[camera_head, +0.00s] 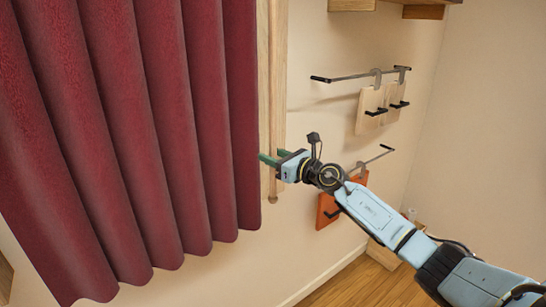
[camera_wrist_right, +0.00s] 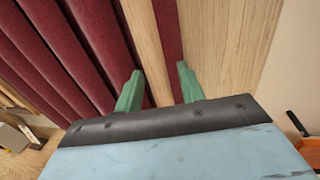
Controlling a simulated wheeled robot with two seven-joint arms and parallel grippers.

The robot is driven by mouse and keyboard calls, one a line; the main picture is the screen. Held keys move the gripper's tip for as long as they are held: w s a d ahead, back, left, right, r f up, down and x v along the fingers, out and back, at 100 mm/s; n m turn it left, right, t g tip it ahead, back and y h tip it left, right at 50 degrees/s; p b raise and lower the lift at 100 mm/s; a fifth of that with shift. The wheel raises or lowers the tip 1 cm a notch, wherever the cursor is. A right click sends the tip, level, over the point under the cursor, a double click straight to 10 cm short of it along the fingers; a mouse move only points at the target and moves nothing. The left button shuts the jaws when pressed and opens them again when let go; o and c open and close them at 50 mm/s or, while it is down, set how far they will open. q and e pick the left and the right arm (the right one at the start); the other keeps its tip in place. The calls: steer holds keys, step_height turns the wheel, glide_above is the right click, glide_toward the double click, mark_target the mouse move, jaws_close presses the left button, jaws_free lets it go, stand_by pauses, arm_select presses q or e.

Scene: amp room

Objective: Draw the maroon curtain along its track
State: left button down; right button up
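The maroon curtain (camera_head: 150,120) hangs in deep folds across the left of the head view, its right edge beside a wooden window frame. A thin wooden rod (camera_head: 273,100) hangs upright along that edge and ends in a small knob. My right gripper (camera_head: 268,159) is at the rod's lower part, fingers pointing left. In the right wrist view the curtain (camera_wrist_right: 85,50) fills the left, and the two green fingers (camera_wrist_right: 158,92) stand apart with the rod (camera_wrist_right: 145,45) showing between them. Contact with the rod cannot be told. My left gripper is not in view.
Wall rails (camera_head: 350,77) with hanging cutting boards (camera_head: 370,110) are on the wall right of the curtain. An orange board (camera_head: 328,210) hangs lower, behind my right arm. A wooden shelf (camera_head: 425,11) is at the top. The wooden floor (camera_head: 360,285) shows below.

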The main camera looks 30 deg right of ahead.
jaws_close()
stand_by(0.3)
